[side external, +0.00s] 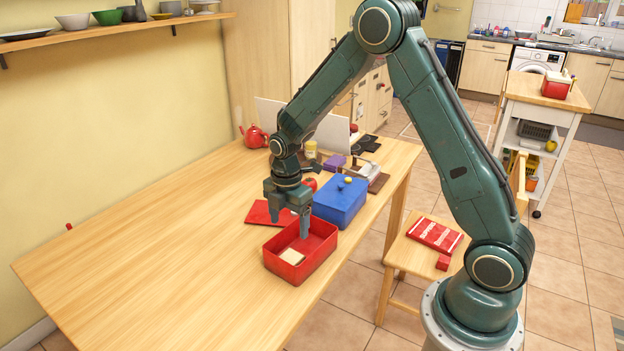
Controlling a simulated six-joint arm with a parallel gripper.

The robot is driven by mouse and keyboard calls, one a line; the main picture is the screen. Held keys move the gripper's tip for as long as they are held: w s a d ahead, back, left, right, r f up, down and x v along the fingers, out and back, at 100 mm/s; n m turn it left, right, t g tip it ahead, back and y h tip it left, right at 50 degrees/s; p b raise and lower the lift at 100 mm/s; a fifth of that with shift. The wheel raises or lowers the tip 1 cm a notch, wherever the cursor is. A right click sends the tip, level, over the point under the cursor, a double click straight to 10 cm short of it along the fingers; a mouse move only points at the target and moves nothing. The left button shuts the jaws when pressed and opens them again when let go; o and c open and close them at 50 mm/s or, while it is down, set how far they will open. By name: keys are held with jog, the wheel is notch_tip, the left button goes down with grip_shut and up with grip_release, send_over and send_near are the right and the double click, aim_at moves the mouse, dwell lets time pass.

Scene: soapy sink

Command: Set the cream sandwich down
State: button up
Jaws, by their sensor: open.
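The cream sandwich (291,256) lies inside the red box (301,271), near its front left corner, and looks flat on the floor of the box. My gripper (290,228) points down over the back part of the red box, with one fingertip reaching inside the rim. It is open with nothing seen between its fingers, and it is apart from the sandwich.
A red lid (268,213) lies flat behind the box. A closed blue box (340,202) stands close on the right, with a red tomato (310,183) behind it. A red teapot (254,137) is farther back. The table's left side (130,250) is clear.

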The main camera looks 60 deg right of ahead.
jog(key=shift+r, duration=0.1)
jog(key=s+a+r+m+t, duration=0.15)
jog(key=s+r+m, duration=0.3)
jog(key=r, duration=0.45)
jog(key=s+a+r+m+t, duration=0.1)
jog(key=s+a+r+m, duration=0.15)
jog(key=s+r, duration=0.4)
jog(key=s+a+r+m+t, duration=0.1)
jog(key=s+r+m, duration=0.3)
jog(key=s, duration=0.3)
jog(key=s+r+m+t, duration=0.2)
jog(key=s+r+m, duration=0.1)
jog(key=s+m, duration=0.2)
jog(key=shift+s+a+r+m, duration=0.35)
jog(key=shift+s+m, duration=0.05)
jog(key=shift+s, duration=0.5)
